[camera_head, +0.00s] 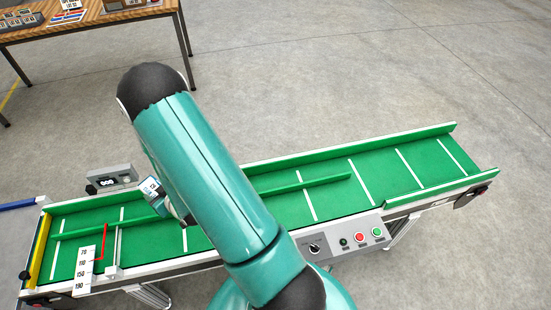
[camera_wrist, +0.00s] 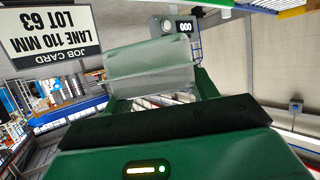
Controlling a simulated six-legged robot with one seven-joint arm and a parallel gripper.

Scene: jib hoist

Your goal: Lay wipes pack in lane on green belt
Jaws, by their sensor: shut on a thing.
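In the wrist view my gripper (camera_wrist: 160,98) is shut on a pale, green-topped pack (camera_wrist: 150,72), held crosswise between its two fingers; I take it for the wipes pack. In the head view my teal arm hides the gripper and most of the pack. The green belt (camera_head: 325,200) runs across the head view, with white cross lines and a long green divider (camera_head: 300,186) along it. A scale plate (camera_head: 86,272) marked 70, 110, 150, 190 stands at the left near edge, its red pointer (camera_head: 104,240) by 110. A job card (camera_wrist: 47,38) reads upside down "LANE 110 MM, LOT 63".
A grey counter box (camera_head: 115,179) stands behind the belt's left end and reads 000. A control panel (camera_head: 345,240) with a knob and buttons is on the near side. Green side walls (camera_head: 440,187) flank the right end. A wooden table (camera_head: 90,22) stands at the back left.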

